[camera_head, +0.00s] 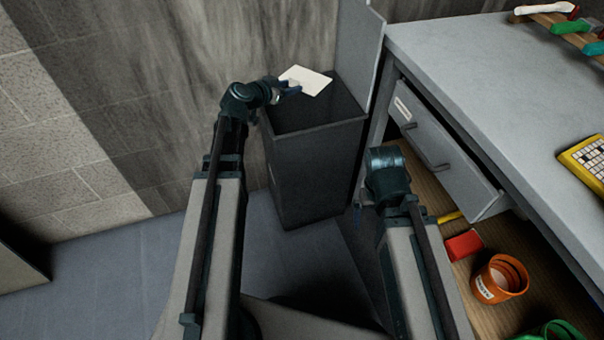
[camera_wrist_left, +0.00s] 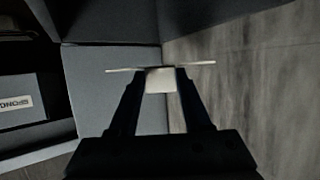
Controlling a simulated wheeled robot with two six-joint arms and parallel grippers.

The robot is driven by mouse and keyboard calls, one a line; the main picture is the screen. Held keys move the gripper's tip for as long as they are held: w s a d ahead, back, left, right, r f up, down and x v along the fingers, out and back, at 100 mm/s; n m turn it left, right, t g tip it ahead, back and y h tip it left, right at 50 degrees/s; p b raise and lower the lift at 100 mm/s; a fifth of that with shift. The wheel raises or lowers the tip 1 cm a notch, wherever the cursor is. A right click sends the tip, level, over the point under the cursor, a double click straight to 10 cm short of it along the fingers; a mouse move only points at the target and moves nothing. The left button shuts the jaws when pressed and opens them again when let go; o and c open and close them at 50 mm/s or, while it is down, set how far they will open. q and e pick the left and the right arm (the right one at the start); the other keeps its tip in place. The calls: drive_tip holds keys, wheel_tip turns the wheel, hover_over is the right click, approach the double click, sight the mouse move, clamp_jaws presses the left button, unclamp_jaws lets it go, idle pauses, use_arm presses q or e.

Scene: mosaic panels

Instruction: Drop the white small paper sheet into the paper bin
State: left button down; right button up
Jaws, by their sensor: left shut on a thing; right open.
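The white paper sheet (camera_head: 307,80) is held above the back left part of the dark paper bin's opening. In the left wrist view the sheet (camera_wrist_left: 160,78) shows almost edge-on between the two fingertips. My left gripper (camera_head: 288,86) is shut on the sheet's near left edge. The paper bin (camera_head: 315,165) is a tall dark grey box standing on the floor against the wall; its inside is dark. My right arm ends in front of the bin, to its right; its fingers (camera_head: 357,207) are mostly hidden behind the wrist.
A grey workbench (camera_head: 480,70) with a labelled drawer (camera_head: 432,135) stands right of the bin. A wooden shelf (camera_head: 480,310) below holds an orange pot (camera_head: 499,279) and a red box (camera_head: 463,245). A concrete wall (camera_head: 240,50) is behind the bin.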

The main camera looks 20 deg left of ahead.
use_arm(q)
drive_tip(key=shift+w+f, duration=0.1)
drive_tip(key=shift+f, duration=0.3)
wheel_tip(320, 180, down, 6)
drive_tip(key=b, duration=0.6)
drive_tip(key=shift+r, duration=0.1)
drive_tip(key=shift+c, duration=1.4)
unclamp_jaws()
drive_tip(key=p+v, duration=0.5)
drive_tip(key=v, duration=0.8)
drive_tip(key=shift+s+r, duration=0.2)
drive_tip(key=shift+s, duration=0.15)
drive_tip(key=shift+a, duration=0.1)
